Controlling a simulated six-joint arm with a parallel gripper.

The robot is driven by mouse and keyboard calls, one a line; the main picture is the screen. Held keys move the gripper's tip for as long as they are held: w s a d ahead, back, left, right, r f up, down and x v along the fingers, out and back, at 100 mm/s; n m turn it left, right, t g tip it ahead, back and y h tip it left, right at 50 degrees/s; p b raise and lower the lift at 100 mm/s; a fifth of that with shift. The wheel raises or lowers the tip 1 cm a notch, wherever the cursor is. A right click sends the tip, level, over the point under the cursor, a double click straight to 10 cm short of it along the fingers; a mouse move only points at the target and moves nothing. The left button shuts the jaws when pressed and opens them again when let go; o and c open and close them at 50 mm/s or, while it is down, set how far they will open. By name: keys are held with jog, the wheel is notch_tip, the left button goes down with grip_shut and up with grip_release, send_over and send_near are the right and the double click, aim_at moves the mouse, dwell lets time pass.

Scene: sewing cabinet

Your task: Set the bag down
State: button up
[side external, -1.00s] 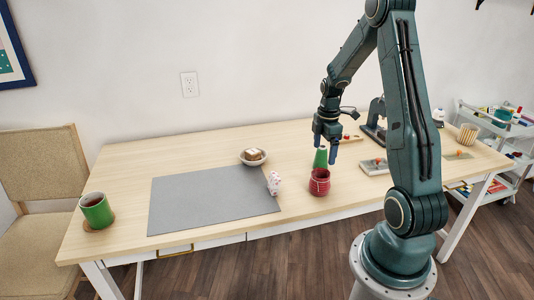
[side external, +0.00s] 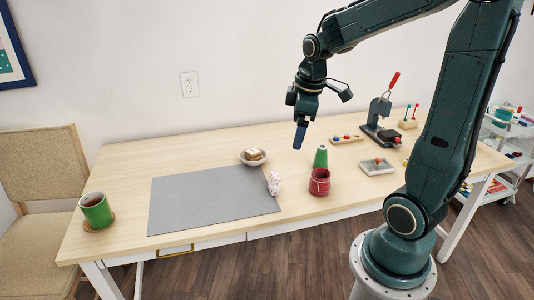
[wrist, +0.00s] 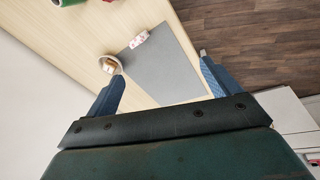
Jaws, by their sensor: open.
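A small white bag with a pink-red pattern (side external: 274,183) rests at the right edge of the grey mat (side external: 205,200). It also shows near the top of the wrist view (wrist: 139,39), beside the mat (wrist: 165,70). My gripper (side external: 300,136) hangs in the air above the table, higher than the bag and a little to its right. In the wrist view its fingers (wrist: 160,78) are spread wide with nothing between them. The side view shows the fingers nearly edge-on.
A bowl with light and brown pieces (side external: 253,157) stands behind the bag. A green cone (side external: 320,157) and a red pot-like container (side external: 319,182) stand to its right. A green mug (side external: 96,210) is at the far left. The mat is clear.

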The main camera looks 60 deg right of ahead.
jog(key=s+a+r+m+t+y, duration=0.1)
jog(key=s+a+r+m+t, duration=0.2)
jog(key=s+a, duration=0.8)
jog(key=shift+a+r+m, duration=0.9)
jog(key=shift+a+r, duration=0.3)
jog(key=shift+a, duration=0.55)
